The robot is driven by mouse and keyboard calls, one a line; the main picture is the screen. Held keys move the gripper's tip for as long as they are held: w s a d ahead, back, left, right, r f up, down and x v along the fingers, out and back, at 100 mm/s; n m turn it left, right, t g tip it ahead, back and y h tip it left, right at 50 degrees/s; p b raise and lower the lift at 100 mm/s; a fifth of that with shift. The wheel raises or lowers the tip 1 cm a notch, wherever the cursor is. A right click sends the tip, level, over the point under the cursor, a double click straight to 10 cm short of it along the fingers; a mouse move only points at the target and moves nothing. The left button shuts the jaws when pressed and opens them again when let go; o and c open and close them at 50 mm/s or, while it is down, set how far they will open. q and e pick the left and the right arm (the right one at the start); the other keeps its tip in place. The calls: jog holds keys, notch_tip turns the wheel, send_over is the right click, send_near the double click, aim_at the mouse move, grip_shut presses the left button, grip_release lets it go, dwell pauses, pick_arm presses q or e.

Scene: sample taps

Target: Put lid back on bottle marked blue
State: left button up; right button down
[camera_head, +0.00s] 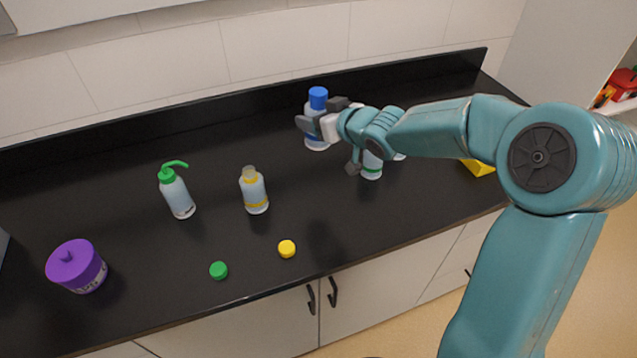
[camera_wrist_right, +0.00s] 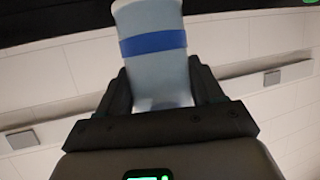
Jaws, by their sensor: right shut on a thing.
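The bottle marked blue (camera_head: 317,142) stands at the back of the black counter. A blue lid (camera_head: 318,98) shows at its top; I cannot tell how firmly it sits. In the right wrist view the bottle's pale body and blue band (camera_wrist_right: 152,43) fill the space between the fingers. My right gripper (camera_head: 318,127) reaches in from the right and is shut on the bottle's body, below the lid. The lid does not show in the wrist view. My left gripper is not in view.
An open yellow-banded bottle (camera_head: 254,192) and a green-topped wash bottle (camera_head: 176,194) stand left. A green-banded bottle (camera_head: 371,168) is partly behind my arm. Green (camera_head: 219,270) and yellow (camera_head: 287,249) lids lie near the front edge. A purple-lidded jar (camera_head: 76,266) stands far left.

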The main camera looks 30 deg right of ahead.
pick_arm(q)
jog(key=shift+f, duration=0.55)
pick_arm(e)
notch_tip(320, 180, down, 13)
jog(key=shift+f, duration=0.15)
notch_tip(320, 180, down, 4)
jog(key=shift+w+r, duration=0.1)
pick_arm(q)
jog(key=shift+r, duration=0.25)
pick_arm(e)
jog(key=shift+c, duration=0.8)
grip_release()
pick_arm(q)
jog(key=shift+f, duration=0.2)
